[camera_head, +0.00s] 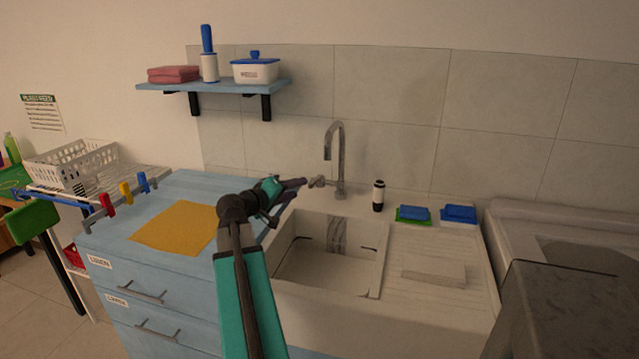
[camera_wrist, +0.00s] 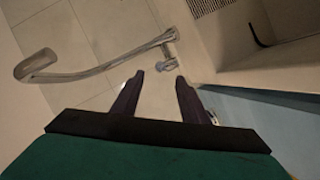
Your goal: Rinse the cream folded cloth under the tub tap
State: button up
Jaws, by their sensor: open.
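The tub tap (camera_head: 338,150) is a grey gooseneck behind the white tub (camera_head: 325,268). Its small side handle (camera_head: 317,183) points left. My gripper (camera_head: 305,182) is at the left of this handle, jaws toward it. In the wrist view my gripper (camera_wrist: 159,76) has its dark fingers apart and nothing between them; the tap handle (camera_wrist: 168,65) is just beyond the fingertips. The tap spout (camera_wrist: 75,73) runs to the left there. A flat cream folded cloth (camera_head: 435,271) lies on the ribbed drainboard, right of the basin, apart from my gripper. No water stream is visible.
Green and blue sponges (camera_head: 413,214) and a blue box (camera_head: 459,214) sit behind the drainboard. A yellow cloth (camera_head: 175,228) lies on the blue counter. A blue shelf (camera_head: 215,87) hangs above.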

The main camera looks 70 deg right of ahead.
aim_at(315, 180)
jog(key=p+x, duration=0.1)
jog(key=x, duration=1.2)
jog(key=shift+d+f+p, duration=0.1)
jog(key=shift+d+p, duration=0.15)
jog(key=shift+p, duration=0.1)
jog(key=shift+s, duration=0.1)
grip_shut()
